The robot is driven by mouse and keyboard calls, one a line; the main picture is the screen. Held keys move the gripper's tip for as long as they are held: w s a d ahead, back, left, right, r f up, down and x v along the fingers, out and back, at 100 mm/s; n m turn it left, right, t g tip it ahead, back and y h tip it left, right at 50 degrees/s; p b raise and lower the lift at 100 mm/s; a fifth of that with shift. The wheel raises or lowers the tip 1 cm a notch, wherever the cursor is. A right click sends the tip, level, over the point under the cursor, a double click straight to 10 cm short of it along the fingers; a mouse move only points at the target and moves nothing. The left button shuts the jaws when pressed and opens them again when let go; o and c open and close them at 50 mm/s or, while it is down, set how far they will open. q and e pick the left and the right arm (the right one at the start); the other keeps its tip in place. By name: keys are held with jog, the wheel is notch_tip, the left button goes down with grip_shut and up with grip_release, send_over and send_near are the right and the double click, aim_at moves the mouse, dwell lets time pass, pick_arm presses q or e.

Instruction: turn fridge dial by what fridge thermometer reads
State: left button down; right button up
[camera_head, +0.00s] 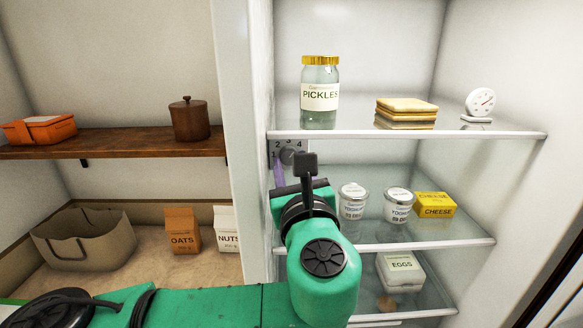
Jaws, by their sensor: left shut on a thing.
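The fridge dial (288,156) is a grey knob on a plate at the fridge's left wall, just under the top shelf. The numbers 2, 3 and 4 show around it, and part of it is hidden by my gripper. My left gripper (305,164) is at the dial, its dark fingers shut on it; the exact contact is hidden. The fridge thermometer (481,102) is a round white gauge standing on the right of the top shelf. Its red needle seems to point to the upper right; the scale is too small to read. My right gripper is out of view.
The glass top shelf (360,134) also holds a pickles jar (320,92) and stacked bread-like slices (406,113). Below are yoghurt cups (353,201), cheese (435,205) and an eggs box (400,272). A thin purple thing (278,172) shows beside my gripper.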

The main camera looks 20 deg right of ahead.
pick_arm(q)
jog(key=shift+r, duration=0.15)
jog(key=c, duration=0.5)
grip_release()
jog(key=shift+c, duration=0.2)
jog(key=shift+o, duration=0.3)
jog(key=shift+w, duration=0.15)
